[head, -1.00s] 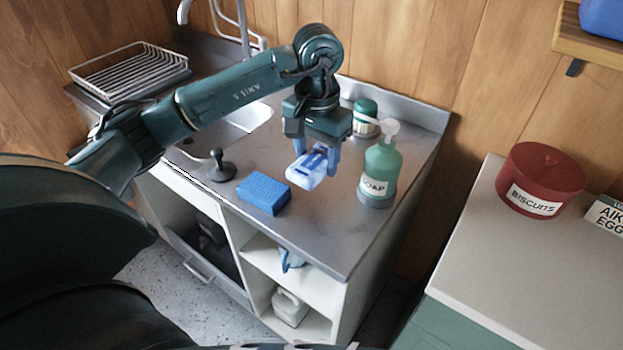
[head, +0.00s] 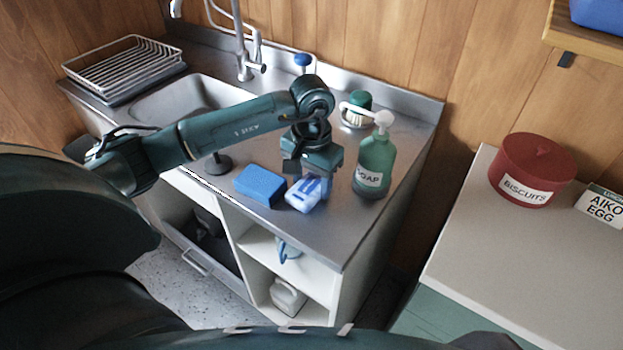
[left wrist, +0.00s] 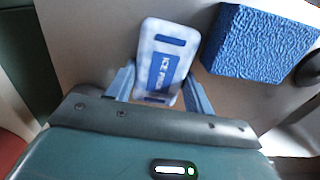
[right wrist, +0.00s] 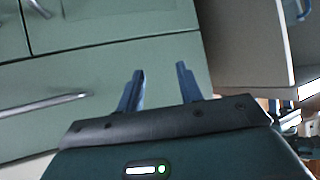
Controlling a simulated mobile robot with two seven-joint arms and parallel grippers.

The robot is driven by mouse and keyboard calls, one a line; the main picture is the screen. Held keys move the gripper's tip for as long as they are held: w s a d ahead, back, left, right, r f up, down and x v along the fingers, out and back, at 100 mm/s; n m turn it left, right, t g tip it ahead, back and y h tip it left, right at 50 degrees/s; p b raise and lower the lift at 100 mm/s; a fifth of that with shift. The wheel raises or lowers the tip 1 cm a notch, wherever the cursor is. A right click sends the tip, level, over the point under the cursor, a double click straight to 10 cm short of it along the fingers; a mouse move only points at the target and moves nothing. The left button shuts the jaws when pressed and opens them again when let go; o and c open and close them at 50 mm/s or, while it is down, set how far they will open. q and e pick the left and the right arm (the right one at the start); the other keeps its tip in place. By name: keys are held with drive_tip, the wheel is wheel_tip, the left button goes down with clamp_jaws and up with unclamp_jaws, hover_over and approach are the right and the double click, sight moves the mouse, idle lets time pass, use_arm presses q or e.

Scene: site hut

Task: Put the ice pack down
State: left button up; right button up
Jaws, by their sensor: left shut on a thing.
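The ice pack (head: 303,195) is pale blue and white with a darker blue label. It is at the steel counter (head: 340,225), just right of the blue sponge; I cannot tell for sure whether it touches the surface. My left gripper (head: 312,188) is above it and shut on it. In the left wrist view the ice pack (left wrist: 162,62) sits between the two blue fingers (left wrist: 160,92), its lettering showing. My right gripper (right wrist: 160,88) shows only in the right wrist view, with its fingers apart and nothing between them, in front of green drawers.
The blue sponge (head: 259,186) lies close to the left of the ice pack. A green soap bottle (head: 374,165) stands to the right, with a green-topped brush (head: 356,110) behind. The sink (head: 185,100) and dish rack (head: 122,66) are at left. The counter's front right is clear.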

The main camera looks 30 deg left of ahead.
use_arm(q)
drive_tip(key=o, duration=1.1)
drive_tip(key=shift+o, duration=0.2)
